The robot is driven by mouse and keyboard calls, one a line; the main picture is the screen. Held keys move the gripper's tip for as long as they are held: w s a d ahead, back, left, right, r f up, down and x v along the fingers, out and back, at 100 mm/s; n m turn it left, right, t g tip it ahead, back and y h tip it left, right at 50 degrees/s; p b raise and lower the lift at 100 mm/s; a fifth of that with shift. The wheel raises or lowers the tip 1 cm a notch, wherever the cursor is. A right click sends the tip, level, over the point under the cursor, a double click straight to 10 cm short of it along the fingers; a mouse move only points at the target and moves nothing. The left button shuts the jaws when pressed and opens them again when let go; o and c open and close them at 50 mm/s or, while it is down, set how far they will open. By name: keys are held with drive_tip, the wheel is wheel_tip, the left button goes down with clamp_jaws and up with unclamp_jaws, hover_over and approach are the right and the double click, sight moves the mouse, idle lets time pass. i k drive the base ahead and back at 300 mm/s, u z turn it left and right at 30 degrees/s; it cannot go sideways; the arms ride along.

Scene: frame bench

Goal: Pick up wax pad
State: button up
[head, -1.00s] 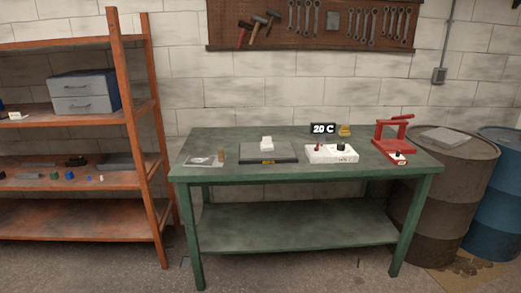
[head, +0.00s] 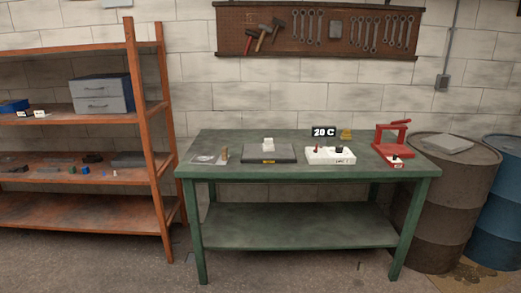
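The green workbench (head: 310,171) stands ahead in the head view with several small items on top. I cannot tell for sure which is the wax pad. A small yellow item (head: 346,134) lies at the back, beside a black "20 C" sign (head: 324,132). A clear, flat item (head: 203,159) lies near the left end, next to a small brown upright piece (head: 225,153). My gripper is not in view.
A white box with knobs (head: 330,155) and a red press-like tool (head: 391,143) share the bench top. An orange shelf (head: 90,122) with small items stands left. A brown drum (head: 440,205) and a blue drum (head: 502,200) stand right. The floor in front is clear.

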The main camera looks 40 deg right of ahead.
sight(268, 145)
drive_tip(key=z, duration=0.15)
drive_tip(key=i, duration=0.9)
